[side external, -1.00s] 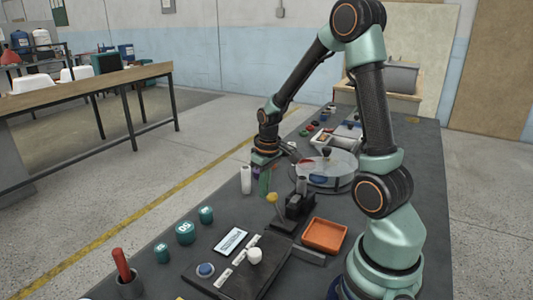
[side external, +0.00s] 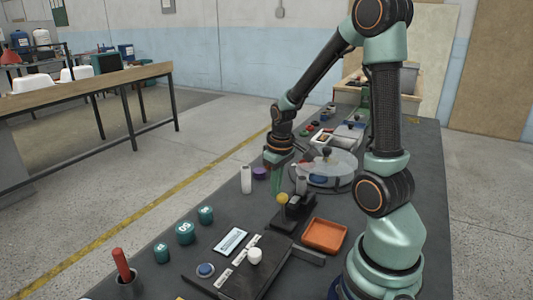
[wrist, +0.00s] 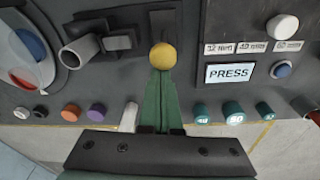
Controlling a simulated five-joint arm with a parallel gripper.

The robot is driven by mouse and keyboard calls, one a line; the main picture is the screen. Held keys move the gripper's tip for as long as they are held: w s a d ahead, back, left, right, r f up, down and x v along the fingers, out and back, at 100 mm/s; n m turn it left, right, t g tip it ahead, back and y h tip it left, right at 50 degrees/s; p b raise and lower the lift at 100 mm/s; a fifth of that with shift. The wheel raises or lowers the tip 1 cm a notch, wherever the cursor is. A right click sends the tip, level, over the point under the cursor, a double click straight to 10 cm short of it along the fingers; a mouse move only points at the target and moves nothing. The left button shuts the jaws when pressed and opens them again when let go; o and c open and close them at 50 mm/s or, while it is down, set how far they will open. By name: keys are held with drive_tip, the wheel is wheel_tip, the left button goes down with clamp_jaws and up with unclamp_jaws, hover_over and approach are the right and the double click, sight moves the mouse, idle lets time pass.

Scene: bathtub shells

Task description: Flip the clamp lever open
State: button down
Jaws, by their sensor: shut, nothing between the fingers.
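The black clamp (side external: 294,208) stands on the dark table. Its lever ends in a yellow ball knob (side external: 282,197), raised above the clamp base on its left side. In the wrist view the yellow knob (wrist: 163,56) is just beyond my fingertips, and dark clamp parts (wrist: 120,42) lie behind and left of it. The lever's shaft is mostly hidden under the knob there. My gripper (side external: 276,186) points down with its green fingers together and empty, right by the knob. In the wrist view the fingertips (wrist: 161,78) appear at the knob's near side; I cannot tell whether they touch.
An orange tray (side external: 324,235) lies at right, a panel with a white knob (side external: 254,256) in front. A white cylinder (side external: 246,179) and teal jars (side external: 186,232) stand left.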

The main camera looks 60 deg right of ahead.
drive_tip(key=s, duration=0.7)
drive_tip(key=shift+s+f, duration=0.15)
drive_tip(key=shift+f, duration=0.15)
drive_tip(key=shift+a, duration=0.1)
idle(0.3)
drive_tip(key=w+d+r, duration=0.2)
drive_tip(key=w+r, duration=0.2)
drive_tip(key=w, duration=0.1)
drive_tip(key=s+r, duration=0.5)
drive_tip(key=s, duration=0.3)
drive_tip(key=shift+a+h, duration=0.4)
drive_tip(key=w+a+r+n+t, duration=0.1)
drive_tip(key=w+a+r+t, duration=0.1)
drive_tip(key=a, duration=0.6)
drive_tip(key=w+a+r+n+t+y, duration=0.1)
drive_tip(key=w+a+r+t, duration=0.1)
drive_tip(key=w+a+r, duration=0.2)
drive_tip(key=w+a, duration=0.3)
drive_tip(key=a, duration=0.2)
drive_tip(key=shift+a+r+t, duration=0.15)
drive_tip(key=shift+r+t, duration=0.15)
